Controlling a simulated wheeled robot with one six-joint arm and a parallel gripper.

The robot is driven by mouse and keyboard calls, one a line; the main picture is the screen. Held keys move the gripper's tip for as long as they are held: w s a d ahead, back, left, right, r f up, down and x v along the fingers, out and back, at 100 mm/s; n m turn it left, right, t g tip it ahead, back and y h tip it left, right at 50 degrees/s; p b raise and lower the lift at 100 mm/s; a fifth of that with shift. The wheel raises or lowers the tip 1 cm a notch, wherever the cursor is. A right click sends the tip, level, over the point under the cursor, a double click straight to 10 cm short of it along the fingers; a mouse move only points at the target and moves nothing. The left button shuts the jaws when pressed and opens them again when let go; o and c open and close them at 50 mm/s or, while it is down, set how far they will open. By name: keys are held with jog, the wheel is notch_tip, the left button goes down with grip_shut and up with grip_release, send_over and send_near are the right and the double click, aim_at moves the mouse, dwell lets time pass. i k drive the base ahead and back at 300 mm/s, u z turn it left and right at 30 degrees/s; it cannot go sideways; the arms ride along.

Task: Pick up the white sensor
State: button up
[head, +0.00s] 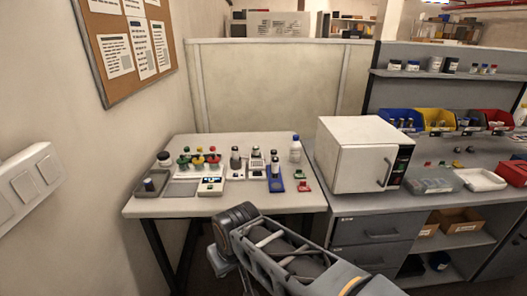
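I cannot tell for certain which thing is the white sensor, as the items are small. A small white device with a lit display (211,187) lies near the front of the white table (190,205). Another small white piece (257,164) sits farther back, beside dark-topped cylinders (235,158). My arm rises from the bottom right, with a dark joint in front of the table's front edge. I cannot make out my gripper's fingers in this view.
A blue tray (275,185) holding a bottle, red-and-green pieces (303,186), a white bottle (296,149) and colored-cap items (198,159) crowd the table. A white oven-like box (357,154) stands on the grey bench to the right. The table's front strip is mostly clear.

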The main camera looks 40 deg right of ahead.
aim_at(235, 150)
jog(key=z, duration=0.15)
jog(key=i, duration=1.3)
jog(key=u, duration=0.85)
